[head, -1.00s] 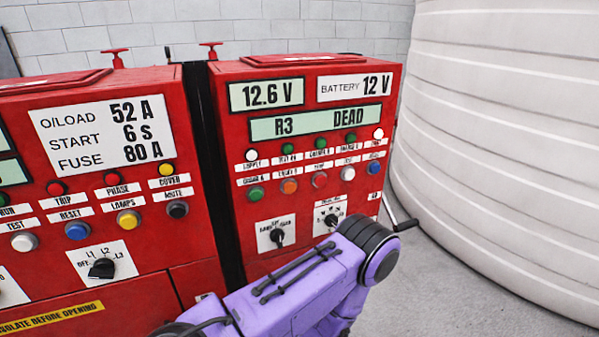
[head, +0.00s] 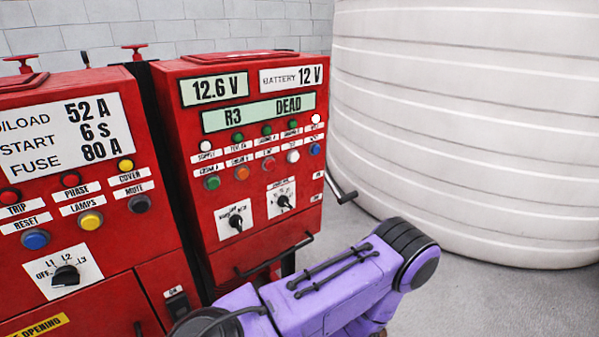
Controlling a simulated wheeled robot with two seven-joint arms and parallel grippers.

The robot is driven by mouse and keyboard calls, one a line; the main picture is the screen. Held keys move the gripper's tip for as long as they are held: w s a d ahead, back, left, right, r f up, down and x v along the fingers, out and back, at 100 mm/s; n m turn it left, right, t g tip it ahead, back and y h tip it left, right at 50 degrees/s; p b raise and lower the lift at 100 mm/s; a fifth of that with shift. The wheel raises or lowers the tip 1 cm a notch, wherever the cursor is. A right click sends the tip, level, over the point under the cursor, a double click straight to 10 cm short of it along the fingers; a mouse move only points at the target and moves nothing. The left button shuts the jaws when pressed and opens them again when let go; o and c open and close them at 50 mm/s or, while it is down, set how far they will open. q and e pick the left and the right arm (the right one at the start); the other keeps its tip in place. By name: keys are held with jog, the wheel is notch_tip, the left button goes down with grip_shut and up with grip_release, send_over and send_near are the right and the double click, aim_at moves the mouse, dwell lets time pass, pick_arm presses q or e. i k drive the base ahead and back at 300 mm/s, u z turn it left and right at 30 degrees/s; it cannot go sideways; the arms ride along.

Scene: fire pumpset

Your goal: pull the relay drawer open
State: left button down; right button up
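The red control cabinet (head: 190,140) on the right shows 12.6 V, BATTERY 12 V and a strip reading R3 DEAD. A long black bar handle (head: 275,258) runs across its lower front, just below the two rotary switches. It looks like the handle of a drawer, but no drawer label is readable and I cannot tell whether the drawer is shut. One of my purple arms (head: 310,290) crosses in front of the cabinet's lower part and hides what lies below the handle. Neither of my grippers is in view.
A second red cabinet (head: 150,235) with 52 A, 6 S and 80 A stands on the left. A crank handle (head: 340,188) sticks out from the right cabinet's side. A large white ribbed tank (head: 470,120) fills the right. Grey floor (head: 490,300) is clear before it.

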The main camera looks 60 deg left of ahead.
aim_at(226, 263)
jog(key=i, duration=0.7)
jog(key=u, duration=2.05)
jog(key=k, duration=0.1)
jog(key=u, duration=0.65)
